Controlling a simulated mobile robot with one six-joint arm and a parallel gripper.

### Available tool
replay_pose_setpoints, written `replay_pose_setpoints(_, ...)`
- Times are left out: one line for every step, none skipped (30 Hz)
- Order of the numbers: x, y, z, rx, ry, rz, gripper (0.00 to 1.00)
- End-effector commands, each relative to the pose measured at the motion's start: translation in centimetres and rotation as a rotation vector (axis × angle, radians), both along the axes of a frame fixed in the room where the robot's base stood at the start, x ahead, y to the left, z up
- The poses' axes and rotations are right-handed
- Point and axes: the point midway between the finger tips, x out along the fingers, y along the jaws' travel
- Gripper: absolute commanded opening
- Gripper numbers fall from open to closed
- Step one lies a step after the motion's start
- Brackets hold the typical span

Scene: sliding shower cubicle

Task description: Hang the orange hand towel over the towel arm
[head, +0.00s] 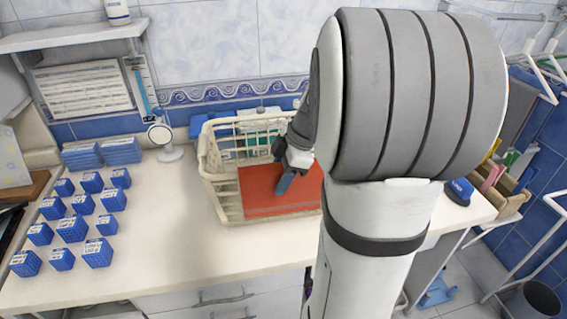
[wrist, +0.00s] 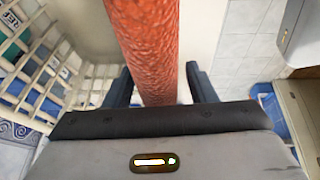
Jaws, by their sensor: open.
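The orange hand towel (head: 258,202) hangs at the front side of a cream basket (head: 212,170). My gripper (head: 288,172) is over the basket's near side at the towel, partly hidden by my arm. In the wrist view the towel shows as a narrow orange strip (wrist: 150,45) running between the two open fingers of my gripper (wrist: 158,72). A gap shows on each side of the strip. White rods (head: 541,72) stick out at the far right; I cannot tell whether one is the towel arm.
Several blue boxes (head: 72,229) stand on the left of the white counter (head: 165,225). A round white stand mirror (head: 161,134) is left of the basket. A wooden caddy (head: 505,190) is at the counter's right end. A shelf (head: 75,36) hangs at upper left.

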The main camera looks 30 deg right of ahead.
Motion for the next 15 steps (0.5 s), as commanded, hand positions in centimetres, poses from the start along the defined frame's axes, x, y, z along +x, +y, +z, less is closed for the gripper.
replay_pose_setpoints(0.02, 0.11, -0.19, 0.0, 0.001, 0.002, 0.51)
replay_pose_setpoints(0.04, 0.13, -0.26, 0.0, 0.001, 0.001, 0.51)
replay_pose_setpoints(0.06, 0.15, -0.31, 0.0, 0.001, 0.001, 0.51)
replay_pose_setpoints(0.07, 0.15, -0.32, 0.0, 0.001, 0.001, 0.51)
replay_pose_setpoints(0.07, 0.15, -0.33, 0.0, 0.0, 0.001, 0.51)
replay_pose_setpoints(0.07, 0.15, -0.32, 0.0, 0.0, 0.001, 0.51)
replay_pose_setpoints(0.07, 0.15, -0.32, 0.0, 0.0, 0.001, 0.51)
replay_pose_setpoints(0.07, 0.15, -0.32, 0.0, 0.0, 0.001, 0.51)
replay_pose_setpoints(0.07, 0.16, -0.31, 0.0, 0.0, 0.001, 0.51)
replay_pose_setpoints(0.07, 0.16, -0.31, 0.0, 0.0, 0.001, 0.48)
replay_pose_setpoints(0.08, 0.16, -0.3, 0.0, 0.0, 0.001, 0.46)
replay_pose_setpoints(0.08, 0.16, -0.3, 0.0, 0.0, 0.001, 0.43)
replay_pose_setpoints(0.07, 0.17, -0.29, 0.0, 0.0, 0.001, 0.4)
replay_pose_setpoints(0.07, 0.17, -0.29, 0.0, -0.001, 0.002, 0.38)
replay_pose_setpoints(0.08, 0.17, -0.29, 0.0, -0.001, 0.002, 0.35)
